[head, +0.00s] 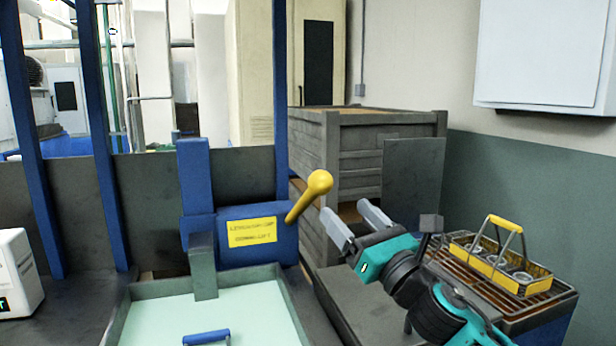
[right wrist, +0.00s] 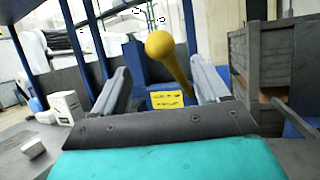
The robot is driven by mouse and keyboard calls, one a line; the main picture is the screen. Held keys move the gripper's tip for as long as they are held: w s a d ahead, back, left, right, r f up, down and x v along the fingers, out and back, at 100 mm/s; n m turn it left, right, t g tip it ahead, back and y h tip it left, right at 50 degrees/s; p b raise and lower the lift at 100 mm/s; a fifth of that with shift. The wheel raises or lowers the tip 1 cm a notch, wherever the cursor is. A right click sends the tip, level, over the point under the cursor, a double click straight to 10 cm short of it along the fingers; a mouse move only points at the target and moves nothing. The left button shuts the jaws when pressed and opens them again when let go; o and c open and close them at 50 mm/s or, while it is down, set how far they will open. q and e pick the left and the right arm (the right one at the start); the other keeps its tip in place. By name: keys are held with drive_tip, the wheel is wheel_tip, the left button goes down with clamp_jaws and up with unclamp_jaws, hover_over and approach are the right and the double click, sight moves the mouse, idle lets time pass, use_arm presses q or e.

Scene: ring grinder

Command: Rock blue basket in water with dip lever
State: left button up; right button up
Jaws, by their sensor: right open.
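The yellow dip lever (head: 306,199) rises from the blue lever housing (head: 256,246) and leans to the right, with a round knob on top. My right gripper (head: 349,213) is open, just right of the lever, with its fingers pointing toward it. In the right wrist view the lever (right wrist: 168,58) shows in the gap between the two open fingers, and I see no contact. The water tank (head: 136,291) holds pale green water in front of the housing. A blue handle (head: 207,337), apparently of the blue basket, shows at the bottom edge; the rest is cut off. My left gripper is out of view.
A yellow basket (head: 494,268) with round parts stands on a slatted rack at right. A grey wooden crate (head: 360,150) stands behind my right gripper. Blue posts (head: 98,130) rise behind the tank. A white device (head: 18,272) sits at far left.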

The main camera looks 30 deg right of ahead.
sight(315, 177)
use_arm(q)
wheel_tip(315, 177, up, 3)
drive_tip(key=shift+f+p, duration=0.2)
drive_tip(key=shift+p, duration=1)
use_arm(e)
drive_tip(key=x, duration=1.1)
drive_tip(key=shift+w+r, duration=0.2)
drive_tip(key=shift+w, duration=0.1)
drive_tip(key=shift+c, duration=0.2)
